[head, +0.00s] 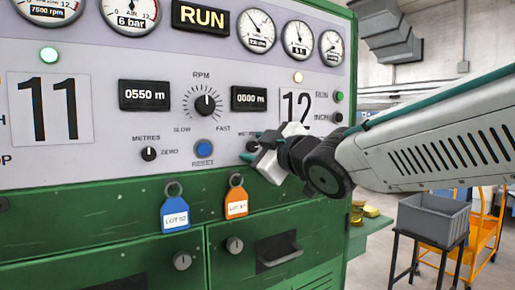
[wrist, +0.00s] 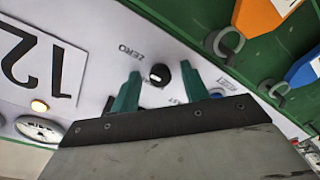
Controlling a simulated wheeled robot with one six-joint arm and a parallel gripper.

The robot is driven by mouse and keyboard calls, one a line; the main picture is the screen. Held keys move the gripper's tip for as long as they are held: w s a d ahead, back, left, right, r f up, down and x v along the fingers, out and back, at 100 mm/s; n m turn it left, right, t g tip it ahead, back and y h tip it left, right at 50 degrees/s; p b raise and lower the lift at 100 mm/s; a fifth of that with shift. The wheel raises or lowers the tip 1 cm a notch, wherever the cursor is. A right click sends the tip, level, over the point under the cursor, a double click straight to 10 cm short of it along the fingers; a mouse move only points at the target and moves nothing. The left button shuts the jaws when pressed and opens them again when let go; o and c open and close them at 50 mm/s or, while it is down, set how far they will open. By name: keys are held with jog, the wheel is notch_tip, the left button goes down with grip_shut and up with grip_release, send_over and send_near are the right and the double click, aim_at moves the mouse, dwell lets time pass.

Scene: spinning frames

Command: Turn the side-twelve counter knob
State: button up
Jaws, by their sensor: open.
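The side-twelve counter knob (head: 251,146) is a small black knob with a white pointer mark, below the right-hand counter display (head: 249,98), which reads 0000 m. My gripper (head: 256,147) is at the panel and hides part of the knob and its labels in the head view. In the wrist view the knob (wrist: 160,74) sits between the two green fingertips of my gripper (wrist: 160,80). The fingers are open, with a gap on each side of the knob. The printed word ZERO shows beside it.
The blue RESET button (head: 204,148) and the RPM dial (head: 205,103) are left of my gripper. The side-eleven knob (head: 148,153) is further left. A blue tag (head: 175,214) and an orange tag (head: 236,204) hang below. Green RUN and dark INCH buttons are right.

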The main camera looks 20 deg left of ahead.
grip_shut()
jog(key=n, duration=0.4)
jog(key=shift+n, duration=0.4)
jog(key=n, duration=0.4)
jog(key=shift+h, duration=0.3)
jog(key=n, duration=0.4)
jog(key=shift+n, duration=2.2)
jog(key=c, duration=1)
grip_release()
jog(key=c, duration=1)
grip_release()
